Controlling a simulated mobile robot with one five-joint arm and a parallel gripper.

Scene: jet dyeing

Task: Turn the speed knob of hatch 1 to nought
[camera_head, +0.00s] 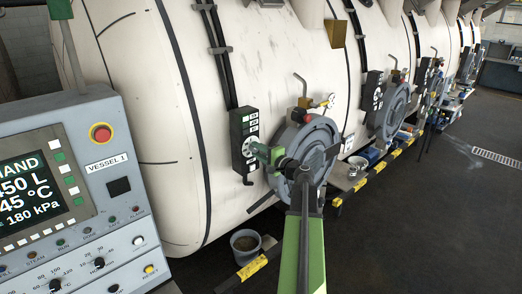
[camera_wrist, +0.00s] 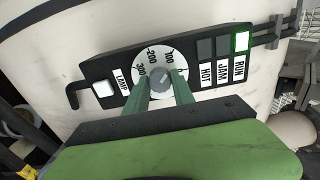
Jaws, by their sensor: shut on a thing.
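The speed knob (camera_wrist: 160,79) is a small grey knob at the centre of a white dial (camera_wrist: 150,58) marked 100, 200 and 300. It sits on a black control box (camera_wrist: 105,72), which also shows in the head view (camera_head: 237,125) beside the round grey hatch (camera_head: 318,134). My gripper (camera_wrist: 160,84) is shut on the knob, one green finger on each side. In the head view my gripper (camera_head: 263,153) reaches the box from the right. The fingers hide the dial's lower part, and I cannot tell where the knob points.
The box has RUN, JAM and HOT labels; the RUN lamp (camera_wrist: 240,42) looks lit. A hook and a lamp button (camera_wrist: 103,89) are at its other end. A Vessel 1 panel (camera_head: 75,190) stands left. A bucket (camera_head: 246,243) and a yellow-black kerb (camera_head: 253,267) lie below.

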